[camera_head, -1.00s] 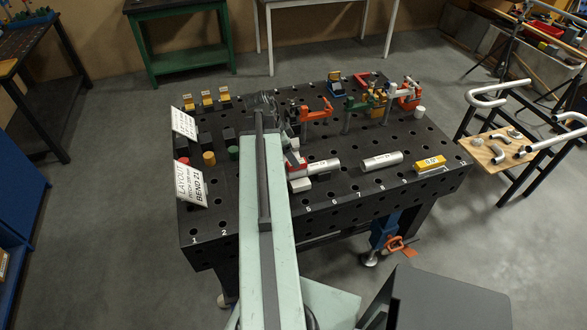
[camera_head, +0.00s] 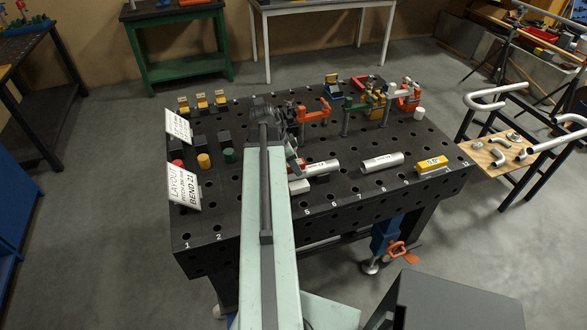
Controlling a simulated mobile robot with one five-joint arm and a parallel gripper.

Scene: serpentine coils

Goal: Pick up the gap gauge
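I cannot single out the gap gauge for certain. A small red-and-pale piece (camera_head: 298,162) lies just right of my arm on the black perforated table (camera_head: 235,205), partly hidden by the arm, and I cannot tell what it is. My gripper (camera_head: 264,112), dark grey, is over the middle of the table at the far end of my pale green arm. The arm and wrist hide the fingertips and whatever is directly under them. I cannot see whether the gripper is open or holds anything.
Orange (camera_head: 312,114) and green (camera_head: 358,104) clamps stand right of my gripper. Silver tubes (camera_head: 382,162) and a yellow block (camera_head: 432,165) lie near the right front. White sign cards (camera_head: 183,187) stand at left, near small coloured cylinders (camera_head: 204,160). A bent-tube rack (camera_head: 500,150) stands at right.

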